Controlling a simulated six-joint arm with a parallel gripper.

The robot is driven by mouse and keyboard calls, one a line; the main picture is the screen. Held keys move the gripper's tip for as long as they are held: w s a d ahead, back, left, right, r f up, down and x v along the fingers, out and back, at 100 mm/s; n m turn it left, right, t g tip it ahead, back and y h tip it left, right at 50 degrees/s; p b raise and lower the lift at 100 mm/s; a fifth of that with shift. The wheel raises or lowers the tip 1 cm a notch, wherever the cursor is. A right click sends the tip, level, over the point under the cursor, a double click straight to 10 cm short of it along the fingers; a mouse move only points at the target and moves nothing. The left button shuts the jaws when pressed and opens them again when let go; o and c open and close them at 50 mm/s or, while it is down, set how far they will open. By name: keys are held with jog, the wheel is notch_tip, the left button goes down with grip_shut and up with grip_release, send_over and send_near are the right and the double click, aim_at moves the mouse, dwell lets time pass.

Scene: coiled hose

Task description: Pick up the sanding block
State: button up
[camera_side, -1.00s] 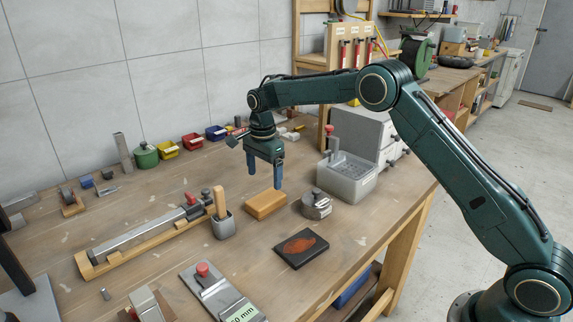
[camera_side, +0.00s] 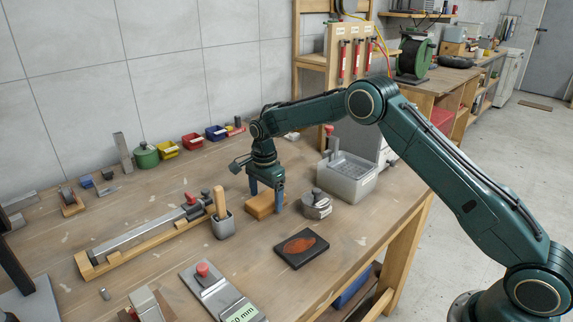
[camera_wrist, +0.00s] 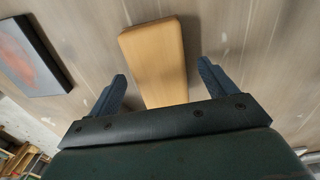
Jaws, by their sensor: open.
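The sanding block is a tan, wood-coloured block (camera_side: 261,207) lying flat on the workbench. My gripper (camera_side: 266,202) is open and lowered over it, with one blue finger on each side of the block in the side view. In the wrist view the block (camera_wrist: 154,60) stretches away from between the two fingers of my gripper (camera_wrist: 162,88). Gaps show between the fingers and the block there. The near end of the block is hidden by the gripper body.
A grey cup with a wooden handle (camera_side: 222,226) is to the left. A dark plate with an orange-brown patch (camera_side: 301,249) lies in front. A grey bin (camera_side: 347,181) stands behind right.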

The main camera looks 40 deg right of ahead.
aim_at(266, 198)
jog(key=shift+f, duration=0.65)
jog(key=c, duration=1.1)
jog(key=shift+r, duration=0.1)
notch_tip(266, 198, up, 20)
jog(key=shift+f, duration=0.1)
dwell(0.4)
